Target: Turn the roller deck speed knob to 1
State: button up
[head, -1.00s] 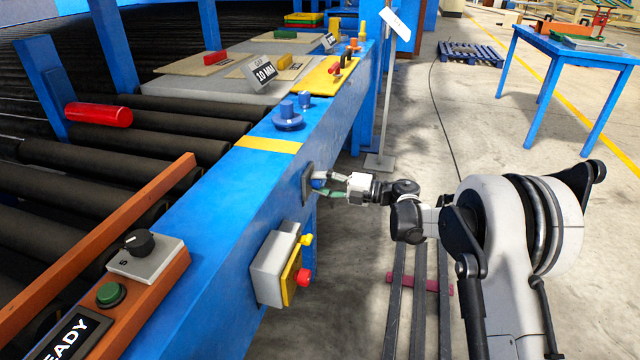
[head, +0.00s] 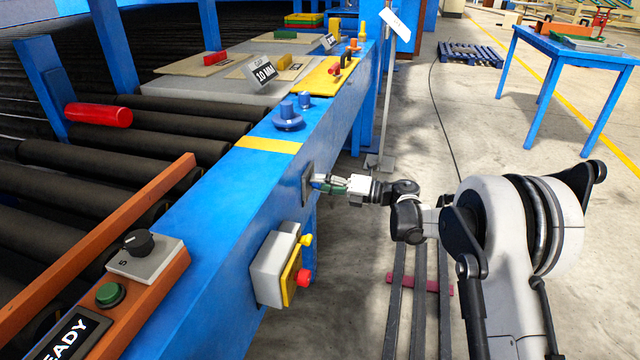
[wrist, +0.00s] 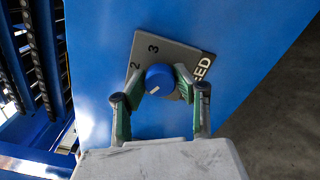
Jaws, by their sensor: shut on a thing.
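The roller deck speed knob (wrist: 159,80) is a round blue knob with a short white mark, which sits towards its lower-left side in the wrist view. It sits on a dark dial plate (wrist: 176,52) on the blue frame side. The figures 2 and 3 and part of the word SPEED show; I cannot see a 1, and the left finger covers part of the plate. My gripper (wrist: 160,76) is shut on the knob, with one green-padded finger on each side. In the head view my gripper (head: 318,185) reaches the plate (head: 307,184) from the right.
A grey box (head: 273,268) with red and yellow buttons juts from the frame below and left of my gripper. Another dial, a black knob (head: 138,242), sits on the orange rail. A sign post (head: 384,120) stands behind my gripper.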

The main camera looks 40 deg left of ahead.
jog(key=o, duration=1.1)
jog(key=v, duration=1.2)
